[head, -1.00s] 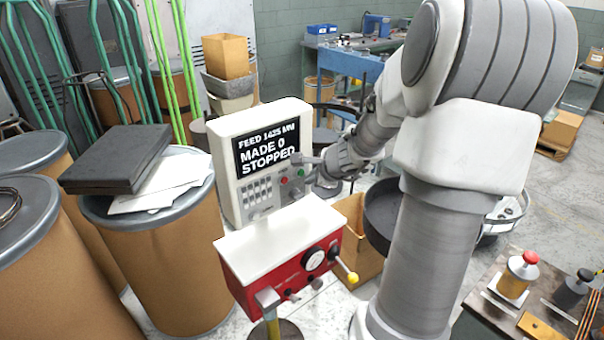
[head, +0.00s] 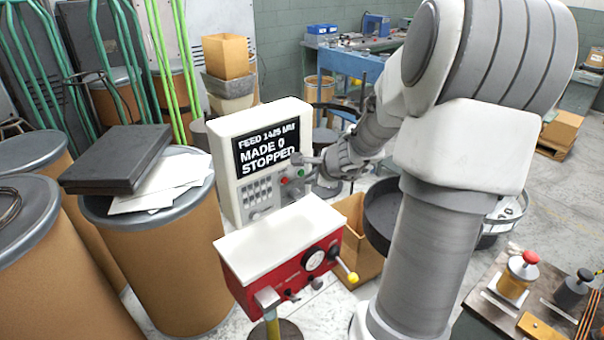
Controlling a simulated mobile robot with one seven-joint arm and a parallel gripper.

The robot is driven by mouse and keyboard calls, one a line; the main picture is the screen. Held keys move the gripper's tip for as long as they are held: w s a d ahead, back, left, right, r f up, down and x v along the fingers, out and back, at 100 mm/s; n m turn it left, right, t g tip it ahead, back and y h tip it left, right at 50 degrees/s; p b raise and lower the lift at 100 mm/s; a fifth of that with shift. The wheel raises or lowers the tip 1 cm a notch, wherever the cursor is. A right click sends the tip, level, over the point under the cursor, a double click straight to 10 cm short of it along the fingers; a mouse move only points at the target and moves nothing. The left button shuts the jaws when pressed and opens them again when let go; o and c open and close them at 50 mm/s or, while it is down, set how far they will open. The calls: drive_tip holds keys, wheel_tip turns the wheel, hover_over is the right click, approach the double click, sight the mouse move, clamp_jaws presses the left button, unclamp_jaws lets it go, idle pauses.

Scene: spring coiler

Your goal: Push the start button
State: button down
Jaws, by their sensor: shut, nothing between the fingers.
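The white control box (head: 228,170) stands at the centre left in the head view. Its black screen (head: 266,148) reads "FEED 1425 MM", "MADE 0", "STOPPED". Below the screen are a keypad (head: 257,193), a red button (head: 284,181) and a green button (head: 300,172). My gripper (head: 301,160) is shut and empty, at the right edge of the box face, just above the green button. I cannot tell whether its tip touches the panel. My arm comes in from the right and hides what is behind it.
A red machine with a white top (head: 280,240) and a yellow-tipped lever (head: 352,278) stands below the box. A cardboard box (head: 358,245) and a dark round tub (head: 385,222) are close by. Brown drums (head: 175,260) crowd the left. Open floor (head: 545,200) lies right.

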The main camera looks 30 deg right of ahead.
drive_tip(key=shift+w, duration=0.15)
drive_tip(key=shift+w, duration=0.3)
drive_tip(key=shift+w, duration=0.4)
idle(0.8)
drive_tip(key=shift+s, duration=0.1)
drive_tip(key=shift+s+b, duration=0.4)
drive_tip(key=shift+s, duration=0.3)
drive_tip(key=shift+s, duration=0.1)
drive_tip(key=s+b, duration=0.1)
drive_tip(key=s, duration=0.3)
drive_tip(key=shift+s+d+b, duration=0.2)
drive_tip(key=shift+s+b, duration=0.15)
drive_tip(key=shift+s, duration=0.05)
